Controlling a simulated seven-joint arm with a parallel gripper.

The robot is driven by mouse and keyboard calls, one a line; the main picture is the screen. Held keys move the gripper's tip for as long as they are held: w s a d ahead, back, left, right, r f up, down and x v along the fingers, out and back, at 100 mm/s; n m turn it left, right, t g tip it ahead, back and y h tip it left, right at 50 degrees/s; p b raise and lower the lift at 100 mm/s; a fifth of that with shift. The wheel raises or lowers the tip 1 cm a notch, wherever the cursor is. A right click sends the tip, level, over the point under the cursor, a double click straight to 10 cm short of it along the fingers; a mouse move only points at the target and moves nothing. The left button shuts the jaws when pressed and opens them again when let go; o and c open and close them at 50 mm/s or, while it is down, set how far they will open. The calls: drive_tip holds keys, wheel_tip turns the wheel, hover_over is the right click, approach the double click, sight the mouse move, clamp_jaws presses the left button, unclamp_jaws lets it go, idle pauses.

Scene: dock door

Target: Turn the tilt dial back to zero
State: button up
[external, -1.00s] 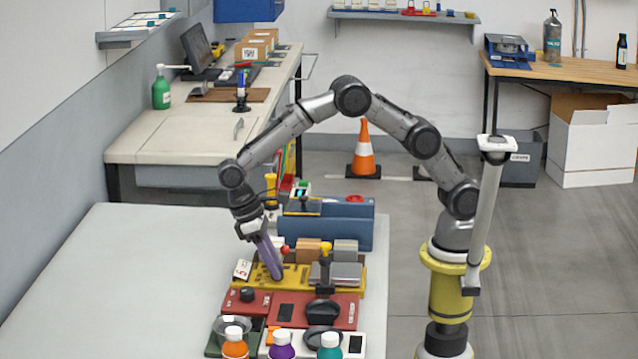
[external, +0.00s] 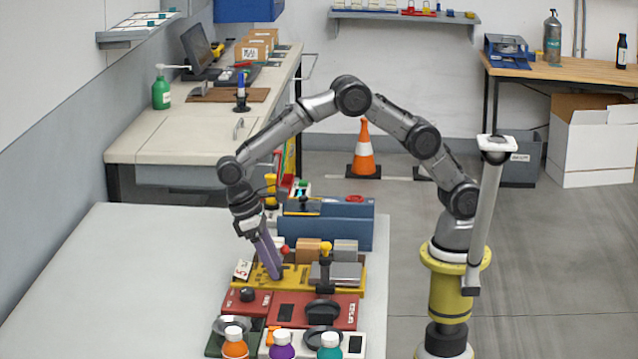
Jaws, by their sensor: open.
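A red panel (external: 268,310) on the pale table carries a small black knob (external: 247,294) at its left and a larger black dial (external: 321,308) at its right. The labels are too small to read, so I cannot tell which one is the tilt dial or where it points. My gripper (external: 275,276), with long purple fingers, points down over the yellow slotted panel (external: 298,285) just behind the red one. It is open, with nothing visible in it. It is apart from both knobs; whether its tips touch the yellow panel is unclear.
A post with a yellow knob (external: 326,248) and grey blocks (external: 345,273) stand right of my gripper. A blue box (external: 345,232) is behind. Bottles with orange, purple and teal bodies (external: 282,346) stand in front. The table's left side (external: 130,280) is clear.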

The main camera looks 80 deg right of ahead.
drive_tip(key=v, duration=1.3)
drive_tip(key=s+d+r+m+t, duration=0.1)
drive_tip(key=s+d+r, duration=0.15)
drive_tip(key=r, duration=0.35)
drive_tip(key=s+d+r+t, duration=0.2)
drive_tip(key=d+r, duration=0.1)
drive_tip(key=r, duration=0.3)
drive_tip(key=s+d+r+t+y, duration=0.1)
drive_tip(key=s+d+r, duration=0.2)
drive_tip(key=s, duration=0.2)
drive_tip(key=s+d+r+t, duration=0.1)
drive_tip(key=s+d+r, duration=0.15)
drive_tip(key=s, duration=0.25)
drive_tip(key=s+d+f+t, duration=0.3)
drive_tip(key=s+d, duration=0.1)
drive_tip(key=s, duration=0.6)
drive_tip(key=s+d+f+t+h, duration=0.1)
drive_tip(key=s+f, duration=0.4)
drive_tip(key=f, duration=0.5)
drive_tip(key=shift+d+n+t, duration=0.4)
drive_tip(key=shift+t, duration=0.2)
